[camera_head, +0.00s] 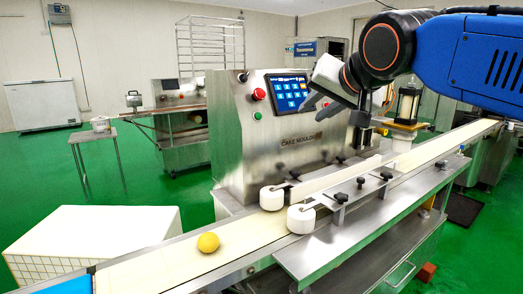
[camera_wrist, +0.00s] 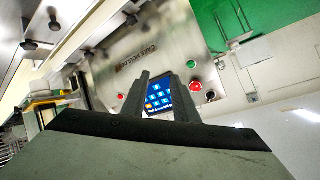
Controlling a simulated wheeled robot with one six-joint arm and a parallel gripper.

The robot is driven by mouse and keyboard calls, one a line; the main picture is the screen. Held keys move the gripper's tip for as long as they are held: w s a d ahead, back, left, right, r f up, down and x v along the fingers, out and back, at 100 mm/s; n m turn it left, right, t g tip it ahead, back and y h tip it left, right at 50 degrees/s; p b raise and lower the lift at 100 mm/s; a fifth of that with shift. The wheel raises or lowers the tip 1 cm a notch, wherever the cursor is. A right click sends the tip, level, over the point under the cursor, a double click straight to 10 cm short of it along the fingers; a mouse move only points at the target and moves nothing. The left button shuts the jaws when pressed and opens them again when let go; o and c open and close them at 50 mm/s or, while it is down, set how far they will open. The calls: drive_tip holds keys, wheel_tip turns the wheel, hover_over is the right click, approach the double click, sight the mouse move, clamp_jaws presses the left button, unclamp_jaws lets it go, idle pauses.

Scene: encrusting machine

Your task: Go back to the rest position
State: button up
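My gripper (camera_wrist: 160,78) is open and empty; its two dark fingers stand apart in the wrist view, with the blue touch screen (camera_wrist: 159,97) visible between them. In the head view my arm reaches in from the upper right, and the gripper hangs in front of the upper right part of the steel cake moulding machine (camera_head: 280,165). The same screen (camera_head: 289,92) shows there just left of the gripper. I cannot tell the exact distance between gripper and machine.
A yellow ball (camera_head: 208,242) lies on the pale conveyor belt (camera_head: 160,268). White rollers (camera_head: 301,219) and black knobs line the belt. A red button (camera_head: 259,94) is beside the screen. A white crate (camera_head: 90,245) stands at lower left.

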drive_tip(key=s+d+f+n+g+h, duration=0.1)
drive_tip(key=s+d+f, duration=0.4)
drive_tip(key=f, duration=0.7)
drive_tip(key=s+d+f+g+h, duration=0.1)
drive_tip(key=s+d+f+g, duration=0.2)
drive_tip(key=s+d+f, duration=0.3)
drive_tip(key=s+d+f+n+g+h, duration=0.1)
drive_tip(key=s+d+f, duration=0.4)
drive_tip(key=s+f, duration=0.5)
wheel_tip(320, 180, down, 9)
drive_tip(key=shift+s+d+f+n+g+h, duration=0.1)
drive_tip(key=shift+s+d+n+g+h, duration=0.25)
drive_tip(key=shift+g, duration=0.45)
drive_tip(key=shift+c, duration=0.7)
